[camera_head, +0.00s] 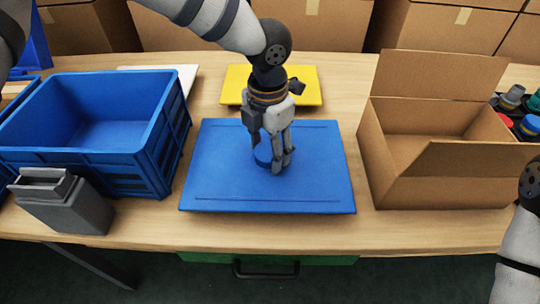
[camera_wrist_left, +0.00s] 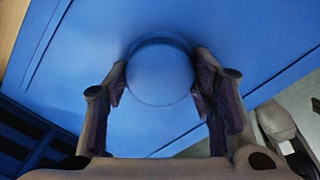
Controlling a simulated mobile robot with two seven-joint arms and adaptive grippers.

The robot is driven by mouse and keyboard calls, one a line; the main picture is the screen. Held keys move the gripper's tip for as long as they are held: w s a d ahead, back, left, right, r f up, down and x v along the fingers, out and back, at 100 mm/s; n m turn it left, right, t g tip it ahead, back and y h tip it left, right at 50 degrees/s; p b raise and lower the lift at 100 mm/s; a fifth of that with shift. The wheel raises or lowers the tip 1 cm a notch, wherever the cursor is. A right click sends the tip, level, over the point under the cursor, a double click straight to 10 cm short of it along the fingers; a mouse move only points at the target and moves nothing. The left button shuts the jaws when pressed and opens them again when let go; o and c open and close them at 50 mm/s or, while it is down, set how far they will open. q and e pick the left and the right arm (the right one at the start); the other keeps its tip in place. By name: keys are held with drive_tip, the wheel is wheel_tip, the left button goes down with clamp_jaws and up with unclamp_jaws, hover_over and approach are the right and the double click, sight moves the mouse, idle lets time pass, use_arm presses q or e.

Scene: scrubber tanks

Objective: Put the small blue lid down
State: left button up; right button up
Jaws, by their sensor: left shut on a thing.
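The small blue lid (camera_wrist_left: 160,72) is round and sits between the two fingers of my left gripper (camera_wrist_left: 157,88) in the left wrist view. In the head view the left gripper (camera_head: 274,160) points down over the middle of a blue board (camera_head: 230,180). It is shut on the lid (camera_head: 263,156), which shows partly behind the fingers. The lid is at or just above the board; I cannot tell whether it touches. My right arm shows at the right edge of the head view, but its gripper is out of view.
A blue crate (camera_head: 85,160) and a grey canister (camera_head: 62,203) stand to the left. An open cardboard box (camera_head: 440,182) stands to the right, with several coloured lidded items (camera_head: 512,97) beyond it. A yellow board (camera_head: 308,86) lies behind. The blue board around the gripper is clear.

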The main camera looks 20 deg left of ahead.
sight(268, 150)
use_arm(q)
drive_tip(key=shift+f, duration=1.45)
drive_tip(key=shift+w+f, duration=0.1)
drive_tip(key=o, duration=1.3)
drive_tip(key=shift+o, duration=0.2)
wheel_tip(268, 150, up, 12)
drive_tip(key=shift+r+p, duration=0.1)
drive_tip(key=shift+p, duration=0.35)
